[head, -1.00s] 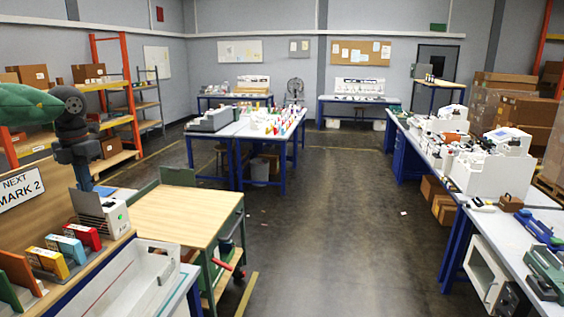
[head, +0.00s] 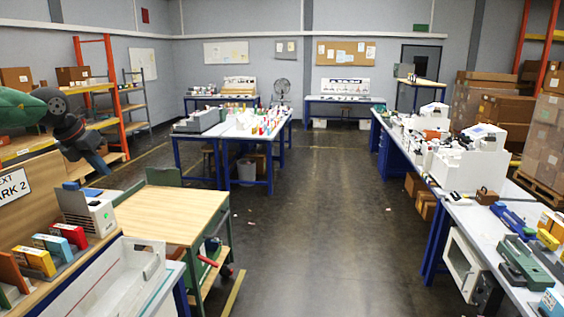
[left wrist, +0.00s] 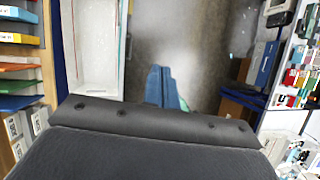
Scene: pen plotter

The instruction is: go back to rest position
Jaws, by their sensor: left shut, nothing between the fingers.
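My left arm comes in at the upper left of the head view, with a green link and dark joints. My left gripper (head: 98,165) hangs at its end, tilted down and to the right, above the wooden bench at the left. In the left wrist view its blue fingers (left wrist: 163,88) are together with nothing between them. Below them is bare dark floor. My right gripper is in neither view.
A white tray (head: 104,291) and colored boxes (head: 70,235) lie at the lower left. A wood-topped cart (head: 178,213) stands beside them. A long cluttered bench runs along the right.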

